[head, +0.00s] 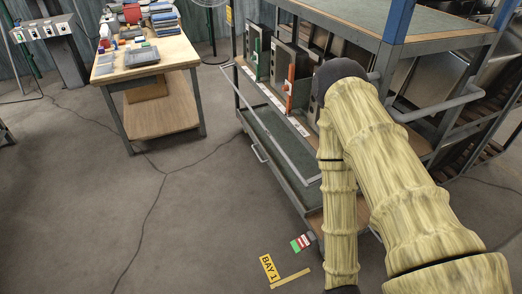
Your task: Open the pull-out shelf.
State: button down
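The rack stands at the right, with a grey frame, a green-topped upper deck (345,22) and lower levels. A low shelf with a dark green surface and a grey front edge (283,172) lies near the bottom of the rack. A small grey handle (258,153) sits on that edge. I cannot tell for sure whether this is the pull-out shelf or how far out it is. My yellow, ribbed arm crosses in front of the rack and hides part of its right side. My gripper is outside the picture; the forearm runs down to the bottom edge.
A long grey rail (277,124) runs along the rack's front. Upright units with green and orange handles (290,85) stand on the middle level. A wooden workbench (150,60) with tools stands at the upper left.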

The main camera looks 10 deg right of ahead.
aim_at(309, 201)
jog(key=u, duration=1)
jog(key=i, duration=1)
jog(key=u, duration=0.7)
jog(key=i, duration=0.95)
jog(key=z, duration=1.05)
jog(key=i, duration=0.75)
jog(key=z, duration=0.9)
